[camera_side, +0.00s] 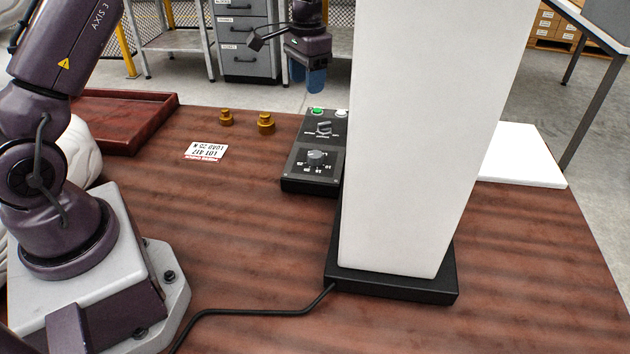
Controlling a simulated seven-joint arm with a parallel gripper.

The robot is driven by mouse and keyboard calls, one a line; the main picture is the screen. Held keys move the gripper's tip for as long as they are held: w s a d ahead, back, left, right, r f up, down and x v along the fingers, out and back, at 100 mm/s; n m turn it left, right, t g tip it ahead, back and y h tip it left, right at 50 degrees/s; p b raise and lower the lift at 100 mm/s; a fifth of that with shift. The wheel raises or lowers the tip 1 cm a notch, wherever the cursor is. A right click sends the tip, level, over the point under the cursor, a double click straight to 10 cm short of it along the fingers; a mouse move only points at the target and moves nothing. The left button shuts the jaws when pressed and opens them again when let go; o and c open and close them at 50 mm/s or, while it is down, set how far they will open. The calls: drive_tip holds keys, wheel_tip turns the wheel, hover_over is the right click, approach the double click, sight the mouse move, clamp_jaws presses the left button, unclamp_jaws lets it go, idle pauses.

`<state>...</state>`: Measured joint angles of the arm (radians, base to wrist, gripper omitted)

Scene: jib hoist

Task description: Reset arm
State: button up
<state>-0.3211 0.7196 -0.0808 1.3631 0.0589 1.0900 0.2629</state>
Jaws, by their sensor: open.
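My gripper (307,78) hangs near the top centre, above the far end of a black control box. Its bluish fingers point down and it is open, with nothing seen between them. The black control box (304,178) lies on the table with a green button (317,111), a pale button (341,113) and a rotary knob (316,157). A white column (425,140) on a black base (395,287) stands right of centre. It covers the right part of the box and hides what is behind it.
Two brass weights (226,118) (265,123) stand left of the box. A printed label (206,152) lies near them. A dark red tray (125,130) is at the left and a white plate (522,155) at the right. A black cable (255,312) crosses the front of the table.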

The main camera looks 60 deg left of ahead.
drive_tip(key=s+d+r+t, duration=0.2)
drive_tip(key=s+d+r, duration=0.2)
drive_tip(key=s, duration=0.5)
drive_tip(key=s+d+r+t, duration=0.2)
drive_tip(key=s+d+r, duration=0.2)
drive_tip(key=s, duration=0.5)
drive_tip(key=s+d+r+t, duration=0.2)
drive_tip(key=s+d+r, duration=0.3)
drive_tip(key=s, duration=0.4)
drive_tip(key=shift+v, duration=0.8)
drive_tip(key=shift+w+r, duration=0.1)
drive_tip(key=shift+w, duration=0.05)
